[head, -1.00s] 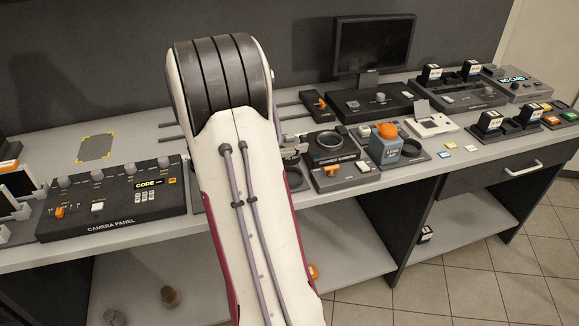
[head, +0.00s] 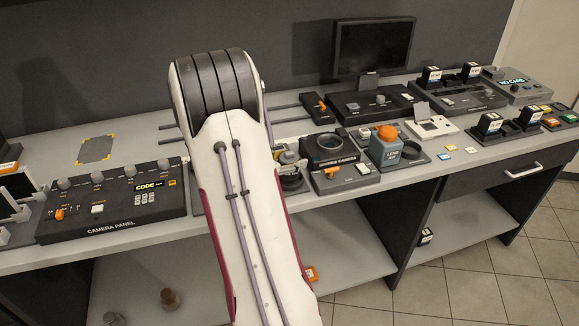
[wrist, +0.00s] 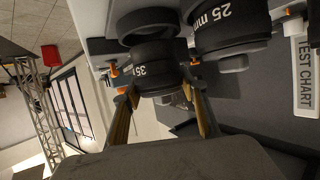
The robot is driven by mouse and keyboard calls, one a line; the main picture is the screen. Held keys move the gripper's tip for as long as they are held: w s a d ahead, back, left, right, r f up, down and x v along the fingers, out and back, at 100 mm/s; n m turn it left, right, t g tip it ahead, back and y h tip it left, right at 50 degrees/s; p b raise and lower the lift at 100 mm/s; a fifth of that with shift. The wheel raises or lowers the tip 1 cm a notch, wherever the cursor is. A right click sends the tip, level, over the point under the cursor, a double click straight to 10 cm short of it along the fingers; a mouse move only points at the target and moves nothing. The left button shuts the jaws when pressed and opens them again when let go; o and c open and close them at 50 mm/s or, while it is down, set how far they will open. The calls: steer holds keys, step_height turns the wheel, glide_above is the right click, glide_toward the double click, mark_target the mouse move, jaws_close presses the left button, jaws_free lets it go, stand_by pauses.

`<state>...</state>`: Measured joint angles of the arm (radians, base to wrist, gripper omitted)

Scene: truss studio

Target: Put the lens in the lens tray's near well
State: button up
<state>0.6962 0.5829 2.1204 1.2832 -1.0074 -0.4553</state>
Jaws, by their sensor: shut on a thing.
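A dark lens marked 35 (wrist: 158,70) is between the two fingers of my gripper (wrist: 163,105) in the wrist view, and the gripper is shut on it. A dark ring (wrist: 150,22) shows against its far end; I cannot tell if it is a well or part of the lens. A second lens marked 25 mm (wrist: 228,25) is close beside it on the right. In the head view my arm hides most of the gripper. A dark round piece (head: 292,182) shows just right of my arm. I cannot make out the lens tray's near well.
A camera panel (head: 110,203) lies left of my arm. Bench space near the marked grey patch (head: 95,149) is clear.

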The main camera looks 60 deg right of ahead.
steer(key=shift+f, duration=1.25)
steer(key=o, duration=1.3)
steer(key=shift+f, duration=0.15)
steer(key=shift+a, duration=0.1)
steer(key=shift+v, duration=5.95)
steer(key=shift+w+r, duration=0.15)
steer(key=shift+r, duration=0.1)
